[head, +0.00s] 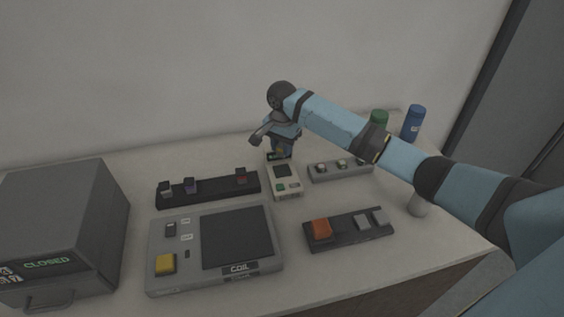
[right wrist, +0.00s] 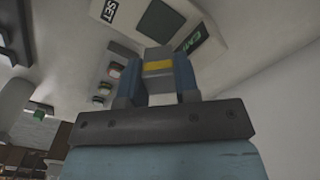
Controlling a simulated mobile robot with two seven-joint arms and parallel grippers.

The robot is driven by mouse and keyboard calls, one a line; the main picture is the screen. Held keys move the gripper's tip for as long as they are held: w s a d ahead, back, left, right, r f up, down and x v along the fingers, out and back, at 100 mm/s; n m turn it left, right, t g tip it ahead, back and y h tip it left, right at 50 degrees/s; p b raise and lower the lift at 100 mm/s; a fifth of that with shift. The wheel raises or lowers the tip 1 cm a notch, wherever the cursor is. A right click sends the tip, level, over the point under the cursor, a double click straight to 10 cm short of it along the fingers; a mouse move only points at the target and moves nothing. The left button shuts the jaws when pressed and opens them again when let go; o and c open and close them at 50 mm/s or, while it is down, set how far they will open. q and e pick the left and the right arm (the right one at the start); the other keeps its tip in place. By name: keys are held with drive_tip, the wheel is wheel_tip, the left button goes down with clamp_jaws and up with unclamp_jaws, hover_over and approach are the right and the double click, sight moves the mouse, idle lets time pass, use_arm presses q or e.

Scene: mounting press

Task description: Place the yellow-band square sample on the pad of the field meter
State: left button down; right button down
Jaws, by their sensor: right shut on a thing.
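The yellow-band square sample (right wrist: 158,68) is a small grey block with a yellow stripe, between the two blue fingers of my right gripper (right wrist: 157,82). In the head view my right gripper (head: 283,150) is shut and points down over the back end of the field meter (head: 288,190). The field meter is a pale box with a dark square pad (head: 282,170), a green button and a small display; it also shows in the right wrist view (right wrist: 205,15). The sample is mostly hidden in the head view. I cannot tell whether it touches the meter. My left gripper is out of view.
A dark rack (head: 215,190) with several small samples stands left of the meter. A grey coil unit (head: 190,275) is in front. A button strip (head: 340,170) and an orange-button panel (head: 350,232) lie right. A grey closed box (head: 60,220) stands far left; green and blue (head: 413,122) cylinders stand back right.

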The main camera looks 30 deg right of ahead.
sight(282, 171)
wheel_tip(282, 171, down, 6)
drive_tip(key=shift+f, duration=0.25)
idle(0.4)
drive_tip(key=c, duration=1.1)
unclamp_jaws()
drive_tip(key=shift+f, duration=0.1)
drive_tip(key=shift+r, duration=0.25)
wheel_tip(282, 171, up, 12)
drive_tip(key=shift+f, duration=0.1)
